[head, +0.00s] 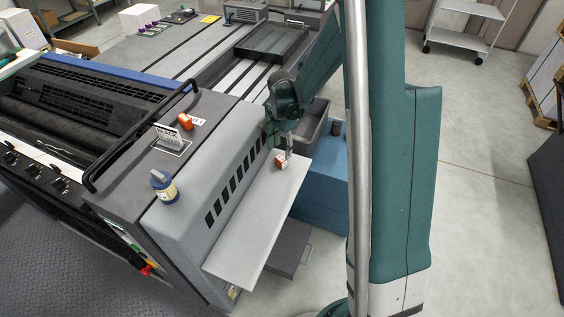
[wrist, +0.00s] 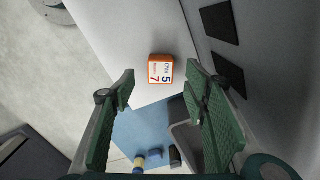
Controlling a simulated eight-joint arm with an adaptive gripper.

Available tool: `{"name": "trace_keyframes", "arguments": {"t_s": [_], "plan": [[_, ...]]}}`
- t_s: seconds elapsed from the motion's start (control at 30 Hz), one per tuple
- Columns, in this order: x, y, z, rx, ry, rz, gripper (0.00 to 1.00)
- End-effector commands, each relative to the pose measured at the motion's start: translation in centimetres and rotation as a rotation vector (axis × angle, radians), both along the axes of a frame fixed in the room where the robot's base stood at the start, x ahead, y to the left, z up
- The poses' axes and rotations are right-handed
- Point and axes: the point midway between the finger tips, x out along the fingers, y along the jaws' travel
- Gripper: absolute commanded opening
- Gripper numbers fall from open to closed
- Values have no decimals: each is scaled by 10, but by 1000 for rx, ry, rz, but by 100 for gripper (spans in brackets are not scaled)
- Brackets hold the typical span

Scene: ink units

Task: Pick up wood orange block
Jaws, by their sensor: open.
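A small orange block (head: 281,163) with a white label sits on the pale side shelf (head: 255,228) near its far end. In the wrist view the orange block (wrist: 160,69) lies near the shelf's edge, its label showing printed text and numbers. My gripper (head: 288,152) is just above and beside this block in the head view. In the wrist view my gripper (wrist: 160,84) is open, with its green pads on either side of the block's line and nothing between them. Whether the pads reach down to the block's level I cannot tell.
A blue-capped jar (head: 163,187) stands nearby. The slotted machine side (head: 228,185) rises beside the shelf. A blue cabinet (head: 322,190) and grey bin (head: 312,125) lie beyond it.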

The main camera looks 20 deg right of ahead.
Motion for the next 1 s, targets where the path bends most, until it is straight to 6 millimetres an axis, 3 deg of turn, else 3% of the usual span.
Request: {"name": "trace_keyframes", "arguments": {"t_s": [0.23,0.6,1.0], "plan": [[0,0,-3,0,0,1,45],[0,0,-26,0,0,1,45],[0,0,-28,0,0,1,45]]}}
